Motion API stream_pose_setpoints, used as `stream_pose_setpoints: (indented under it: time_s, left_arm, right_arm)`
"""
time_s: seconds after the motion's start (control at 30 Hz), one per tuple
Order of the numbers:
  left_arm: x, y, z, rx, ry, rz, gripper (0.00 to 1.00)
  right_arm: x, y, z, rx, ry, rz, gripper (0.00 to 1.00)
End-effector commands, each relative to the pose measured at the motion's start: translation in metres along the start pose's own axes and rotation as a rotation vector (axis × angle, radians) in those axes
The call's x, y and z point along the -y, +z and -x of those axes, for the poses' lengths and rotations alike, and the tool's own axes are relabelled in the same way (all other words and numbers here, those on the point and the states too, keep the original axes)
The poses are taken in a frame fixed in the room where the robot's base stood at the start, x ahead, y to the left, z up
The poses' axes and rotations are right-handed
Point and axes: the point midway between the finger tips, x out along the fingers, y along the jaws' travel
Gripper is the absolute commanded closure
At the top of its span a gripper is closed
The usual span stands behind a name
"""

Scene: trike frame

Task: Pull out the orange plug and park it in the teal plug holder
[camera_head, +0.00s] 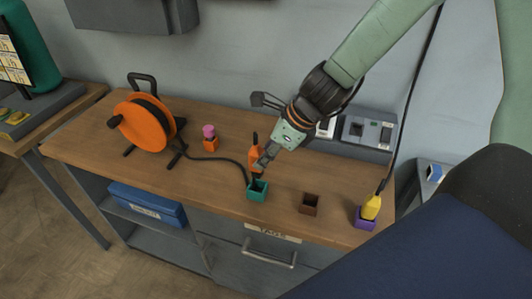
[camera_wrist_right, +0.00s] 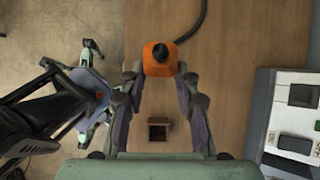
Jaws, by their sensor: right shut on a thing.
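The orange plug (camera_head: 254,155) is in the jaws of my right gripper (camera_head: 264,161), which has come in from the upper right. In the head view the plug appears just above and behind the teal plug holder (camera_head: 257,191); I cannot tell whether they touch. The holder is a small open box near the bench's front edge. In the right wrist view the orange plug (camera_wrist_right: 158,66) sits between the fingertips, with a black tip towards the camera. The teal holder does not show there. My left gripper is not in the head view.
A brown holder (camera_head: 309,204) stands empty to the right. A yellow plug (camera_head: 371,206) sits in a purple holder (camera_head: 364,221). A pink plug (camera_head: 209,130) sits in an orange holder (camera_head: 211,145). A black cable (camera_head: 222,160) runs from the orange reel (camera_head: 143,126) towards the teal holder.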

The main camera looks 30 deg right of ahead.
Motion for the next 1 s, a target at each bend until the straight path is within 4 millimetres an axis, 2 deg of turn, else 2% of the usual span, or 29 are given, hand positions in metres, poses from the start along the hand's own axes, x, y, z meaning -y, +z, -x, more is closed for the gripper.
stream_pose_setpoints:
  time_s: [0.1, 0.3, 1.0]
  left_arm:
    - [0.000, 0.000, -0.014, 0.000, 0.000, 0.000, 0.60]
    - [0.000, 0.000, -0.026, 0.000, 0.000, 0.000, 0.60]
    - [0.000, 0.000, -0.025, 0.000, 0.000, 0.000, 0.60]
  right_arm:
    - [0.000, -0.007, -0.013, 0.000, 0.000, 0.000, 1.00]
    - [0.000, -0.013, -0.023, 0.000, 0.000, 0.000, 1.00]
    - [0.001, -0.013, -0.023, 0.000, 0.000, 0.000, 1.00]
